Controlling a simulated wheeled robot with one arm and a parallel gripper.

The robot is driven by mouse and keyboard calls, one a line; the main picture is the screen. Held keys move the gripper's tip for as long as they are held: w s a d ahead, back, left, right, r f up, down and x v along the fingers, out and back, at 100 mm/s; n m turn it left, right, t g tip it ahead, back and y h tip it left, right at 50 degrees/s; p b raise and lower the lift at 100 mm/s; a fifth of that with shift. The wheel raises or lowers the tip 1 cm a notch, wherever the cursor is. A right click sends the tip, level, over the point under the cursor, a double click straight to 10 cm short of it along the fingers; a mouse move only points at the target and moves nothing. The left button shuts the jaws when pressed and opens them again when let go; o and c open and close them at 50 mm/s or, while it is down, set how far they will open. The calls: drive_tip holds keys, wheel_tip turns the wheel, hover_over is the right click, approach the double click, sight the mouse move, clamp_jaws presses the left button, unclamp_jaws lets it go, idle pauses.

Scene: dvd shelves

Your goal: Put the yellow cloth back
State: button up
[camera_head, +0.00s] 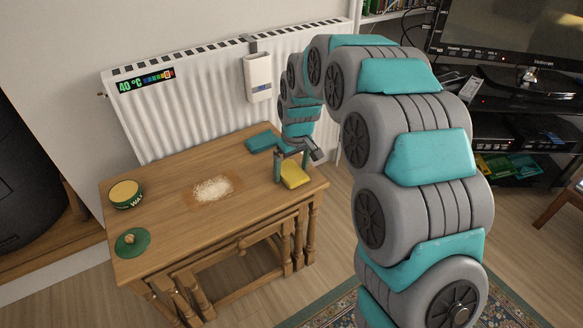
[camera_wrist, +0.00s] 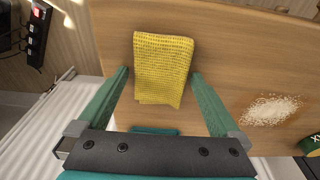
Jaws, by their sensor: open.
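The yellow cloth (camera_head: 294,175) lies flat and folded on the wooden table (camera_head: 150,248), near its right end. It also shows in the wrist view (camera_wrist: 163,66), between and beyond my finger tips. My gripper (camera_head: 291,168) is open above the cloth, one finger on each side of it. In the wrist view my gripper (camera_wrist: 160,82) appears empty. A teal cloth (camera_head: 262,141) lies behind the yellow one near the radiator; its edge shows in the wrist view (camera_wrist: 155,131).
A patch of pale crumbs (camera_head: 213,189) lies mid-table. An open tin of wax (camera_head: 125,194) and its green lid (camera_head: 132,242) sit at the left. The white radiator (camera_head: 200,100) stands close behind the table, with a white box (camera_head: 258,78) hung on it.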

sight(294, 173)
drive_tip(key=shift+r, duration=0.15)
wheel_tip(294, 173, up, 11)
drive_tip(key=s, duration=0.1)
drive_tip(key=s+d+r+m, duration=0.2)
drive_tip(key=s+d, duration=0.5)
drive_tip(key=s, duration=0.2)
drive_tip(key=s+d+f+m+g, duration=0.1)
drive_tip(key=s+d, duration=0.2)
drive_tip(key=s, duration=0.7)
drive_tip(key=s+d+f+m+g, duration=0.1)
drive_tip(key=s+d+m, duration=0.1)
drive_tip(key=s, duration=0.8)
drive_tip(key=s+d+f+m+g, duration=0.1)
drive_tip(key=s+d, duration=0.4)
drive_tip(key=s, duration=0.5)
drive_tip(key=shift+s+f+m+h+b, duration=0.35)
drive_tip(key=shift+s+f+m+h, duration=0.05)
drive_tip(key=shift+f, duration=0.05)
